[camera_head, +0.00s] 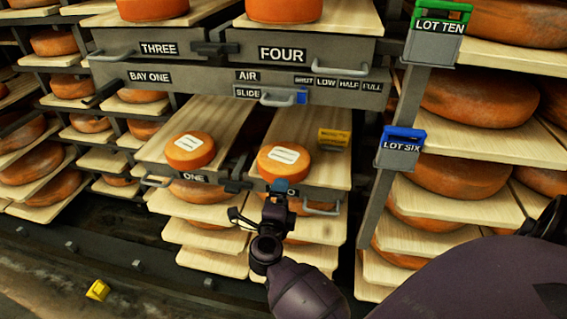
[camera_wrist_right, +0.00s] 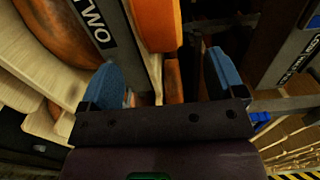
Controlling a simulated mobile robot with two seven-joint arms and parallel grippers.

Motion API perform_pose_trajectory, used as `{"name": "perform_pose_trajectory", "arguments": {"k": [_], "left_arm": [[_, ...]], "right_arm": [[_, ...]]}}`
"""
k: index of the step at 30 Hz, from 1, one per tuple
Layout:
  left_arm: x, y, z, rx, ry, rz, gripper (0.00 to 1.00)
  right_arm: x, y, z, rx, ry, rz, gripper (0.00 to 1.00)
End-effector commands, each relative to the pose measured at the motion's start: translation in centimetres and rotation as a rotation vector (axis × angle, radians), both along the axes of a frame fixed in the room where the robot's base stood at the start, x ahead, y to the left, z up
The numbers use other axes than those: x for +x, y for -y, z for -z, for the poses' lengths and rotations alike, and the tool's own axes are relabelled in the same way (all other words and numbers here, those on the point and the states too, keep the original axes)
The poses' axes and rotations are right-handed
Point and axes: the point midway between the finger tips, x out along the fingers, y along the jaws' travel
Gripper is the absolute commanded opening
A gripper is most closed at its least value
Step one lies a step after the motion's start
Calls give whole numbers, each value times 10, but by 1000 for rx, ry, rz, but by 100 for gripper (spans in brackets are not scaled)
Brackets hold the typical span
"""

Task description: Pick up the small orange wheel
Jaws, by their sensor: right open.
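Two small orange wheels with white labels lie on pull-out boards. One wheel (camera_head: 190,154) is on the board marked ONE, the other wheel (camera_head: 281,168) on the board to its right. My right gripper (camera_head: 278,190) is in front of that right board, just below its wheel in the picture. In the right wrist view the open blue fingers (camera_wrist_right: 163,78) are apart with nothing held. A bright orange wheel (camera_wrist_right: 156,24) shows beyond them, right of the TWO label (camera_wrist_right: 95,22). My left gripper is not in view.
Drawers THREE (camera_head: 159,48) and FOUR (camera_head: 283,53) are above, over a grey panel (camera_head: 200,79) with AIR labels. A yellow block (camera_head: 334,138) stands behind the right wheel. Metal handles (camera_head: 320,208) stick out at the board fronts. LOT SIX post (camera_head: 400,147) is at right.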

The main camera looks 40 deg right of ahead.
Motion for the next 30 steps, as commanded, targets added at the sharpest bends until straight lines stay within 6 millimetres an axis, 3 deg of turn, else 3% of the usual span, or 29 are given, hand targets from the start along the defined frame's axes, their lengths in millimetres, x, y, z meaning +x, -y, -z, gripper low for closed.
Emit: {"name": "perform_pose_trajectory", "arguments": {"k": [21, 30], "left_arm": [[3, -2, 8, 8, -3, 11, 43], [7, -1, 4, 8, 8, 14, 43]], "right_arm": [[54, 47, 1, -4, -2, -3, 88], [56, 50, 0, -2, -1, -2, 88]]}}
